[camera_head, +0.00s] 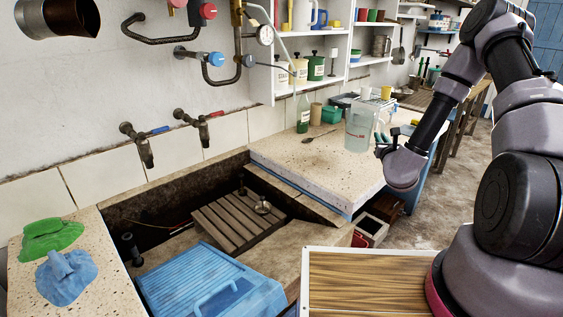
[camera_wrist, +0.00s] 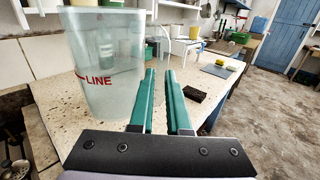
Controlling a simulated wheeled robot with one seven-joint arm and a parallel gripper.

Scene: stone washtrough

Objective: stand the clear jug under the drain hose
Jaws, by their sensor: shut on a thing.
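The clear jug (camera_head: 361,128) is upright at the right part of the speckled stone counter. Whether its base touches the stone I cannot tell. In the wrist view the jug (camera_wrist: 101,60) fills the left, with a red mark and the word LINE. My gripper (camera_head: 381,151) is at the jug's right side. Its teal fingers (camera_wrist: 161,76) are a little apart, shut on the jug at its handle side; the grip itself is not clearly seen. I cannot make out the drain hose for certain; a thin grey tube (camera_head: 270,34) hangs near the wall pipes.
The sunken trough holds a wooden slatted rack (camera_head: 232,222). A blue ribbed board (camera_head: 205,283) lies at its front. A green bottle (camera_head: 304,118), a spoon and a green tub (camera_head: 331,114) stand or lie on the counter. A dark block (camera_wrist: 206,94) lies right of my fingers. Floor is open at right.

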